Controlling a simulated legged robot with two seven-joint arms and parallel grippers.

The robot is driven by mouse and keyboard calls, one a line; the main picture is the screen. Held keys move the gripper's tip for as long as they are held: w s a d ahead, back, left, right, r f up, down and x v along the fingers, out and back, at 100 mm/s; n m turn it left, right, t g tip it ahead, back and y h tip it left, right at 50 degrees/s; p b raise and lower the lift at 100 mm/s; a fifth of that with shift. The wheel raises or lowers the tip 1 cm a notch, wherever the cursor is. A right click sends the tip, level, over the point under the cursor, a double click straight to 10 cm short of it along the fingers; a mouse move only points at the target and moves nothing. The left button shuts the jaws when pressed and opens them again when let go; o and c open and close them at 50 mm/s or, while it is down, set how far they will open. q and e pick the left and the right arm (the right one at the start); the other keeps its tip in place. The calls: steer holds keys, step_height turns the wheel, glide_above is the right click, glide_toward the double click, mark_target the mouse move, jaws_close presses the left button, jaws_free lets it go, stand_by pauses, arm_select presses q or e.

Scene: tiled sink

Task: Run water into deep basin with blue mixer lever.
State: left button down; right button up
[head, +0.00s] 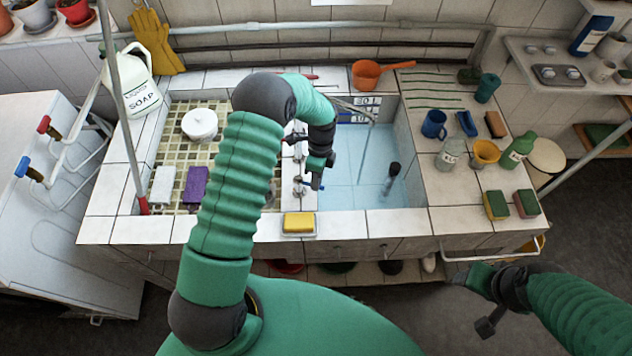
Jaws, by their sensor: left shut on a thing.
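The deep basin (405,190) is the blue-tinted right half of the sink, with a dark-handled brush in it. A thin pale streak (365,152), which looks like running water, drops into it from the metal spout (352,107). My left gripper (316,180) points down at the metal mixer fittings on the divider between the basins. It is shut on what appears to be the blue mixer lever, mostly hidden by the gripper and wrist. My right gripper (472,276) is outside the sink's front edge at lower right; its jaws are too unclear to read.
The shallow tiled basin (222,140) holds a white lidded pot (200,124). A yellow sponge (298,222) lies on the front rim. Cups, bottles and sponges crowd the right counter. A soap jug (130,82) stands at left, near red and blue valve handles (28,168).

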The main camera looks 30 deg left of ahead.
arm_select(q)
steer(key=shift+w, duration=0.15)
steer(key=c, duration=1.5)
jaws_free()
steer(key=shift+o, duration=0.2)
steer(key=w+r+b, duration=0.2)
steer(key=w+r, duration=0.1)
steer(key=r, duration=1.3)
steer(key=shift+w+a+r+b, duration=0.2)
steer(key=shift+a+b, duration=0.15)
